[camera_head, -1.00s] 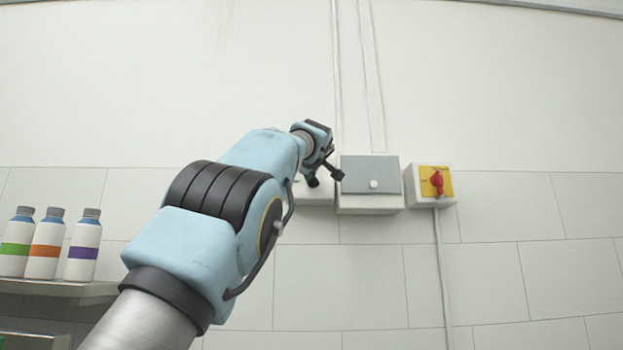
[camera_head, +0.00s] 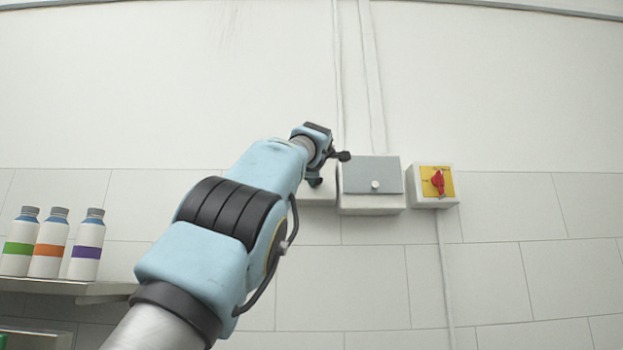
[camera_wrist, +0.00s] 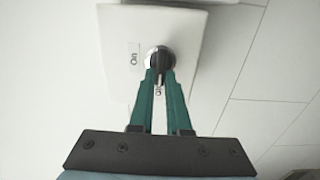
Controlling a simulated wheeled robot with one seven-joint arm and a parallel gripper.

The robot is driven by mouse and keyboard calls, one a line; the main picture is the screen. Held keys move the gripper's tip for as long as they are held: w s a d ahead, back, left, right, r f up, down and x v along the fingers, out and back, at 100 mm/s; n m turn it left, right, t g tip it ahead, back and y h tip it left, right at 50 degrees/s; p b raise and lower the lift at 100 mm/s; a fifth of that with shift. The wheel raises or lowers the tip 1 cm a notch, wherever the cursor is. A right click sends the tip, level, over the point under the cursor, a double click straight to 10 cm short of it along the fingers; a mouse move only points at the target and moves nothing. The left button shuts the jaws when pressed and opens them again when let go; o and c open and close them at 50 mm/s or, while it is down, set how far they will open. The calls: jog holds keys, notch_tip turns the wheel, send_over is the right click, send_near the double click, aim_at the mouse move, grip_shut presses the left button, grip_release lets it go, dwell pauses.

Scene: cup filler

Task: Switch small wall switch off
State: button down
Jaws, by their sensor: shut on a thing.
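The small wall switch is a black knob (camera_wrist: 158,57) in a silver ring on a white box (camera_wrist: 185,30), seen in the wrist view. An "On" label sits left of the knob; another label below it is partly hidden by the fingers. My gripper (camera_wrist: 160,76) has its green fingers closed at the tips on the knob's lower part. In the head view my gripper (camera_head: 330,170) is at the wall in front of the white switch box (camera_head: 320,196), which is mostly hidden; the knob is not visible there.
Several bottles (camera_head: 48,245) stand on a shelf (camera_head: 60,287) at left.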

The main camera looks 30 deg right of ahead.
dwell(0.4)
jog(key=c, duration=0.9)
grip_release()
jog(key=b+v, duration=0.7)
jog(key=v, duration=0.4)
jog(key=shift+w, duration=0.1)
jog(key=shift+w, duration=0.1)
